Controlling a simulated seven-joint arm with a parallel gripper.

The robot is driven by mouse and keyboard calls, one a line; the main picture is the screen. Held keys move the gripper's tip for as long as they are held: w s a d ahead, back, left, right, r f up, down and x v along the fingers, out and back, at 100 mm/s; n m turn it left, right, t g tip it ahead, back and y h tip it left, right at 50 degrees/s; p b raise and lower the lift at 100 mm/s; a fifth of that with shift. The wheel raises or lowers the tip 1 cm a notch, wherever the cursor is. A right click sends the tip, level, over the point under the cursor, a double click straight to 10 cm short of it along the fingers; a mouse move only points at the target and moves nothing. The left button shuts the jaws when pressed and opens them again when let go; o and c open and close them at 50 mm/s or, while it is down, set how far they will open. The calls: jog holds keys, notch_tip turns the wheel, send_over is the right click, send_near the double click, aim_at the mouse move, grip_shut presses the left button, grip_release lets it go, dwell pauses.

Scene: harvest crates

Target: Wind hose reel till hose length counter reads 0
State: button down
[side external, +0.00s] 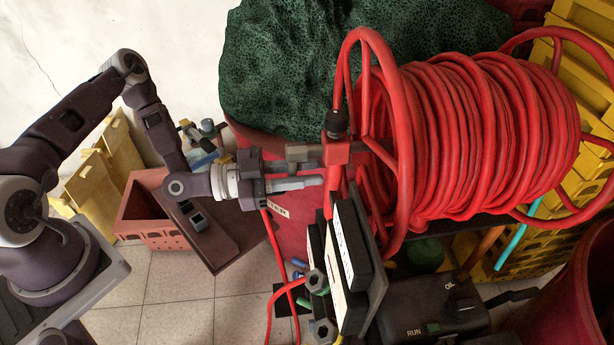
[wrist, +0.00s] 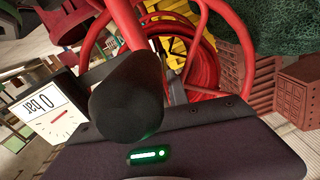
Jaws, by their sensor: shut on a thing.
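The hose reel (side external: 364,82) carries many turns of red hose (side external: 480,135) in the side external view. My gripper (side external: 322,168) reaches in from the left and is shut at the red crank part (side external: 337,153) on the reel's near side. A black knob (side external: 335,122) stands just above it. In the wrist view a dark cylinder (wrist: 128,98) fills the middle, with the red reel frame (wrist: 235,55) behind. What lies between the fingertips is partly hidden.
A gauge (wrist: 48,113) marked "0 bar" stands at the left of the wrist view. A dark control box (side external: 430,305) marked RUN and OIL sits below the reel. Green netting (side external: 290,60) lies behind. A red crate (side external: 150,215) and yellow crates (side external: 590,60) flank the work.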

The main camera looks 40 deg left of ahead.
notch_tip(320, 180, up, 11)
jog(key=w+a+m, duration=0.2)
jog(key=m, duration=2.3)
jog(key=shift+w+a+m, duration=0.15)
jog(key=shift+m, duration=0.15)
jog(key=c, duration=1.3)
grip_release()
jog(key=shift+r, duration=0.1)
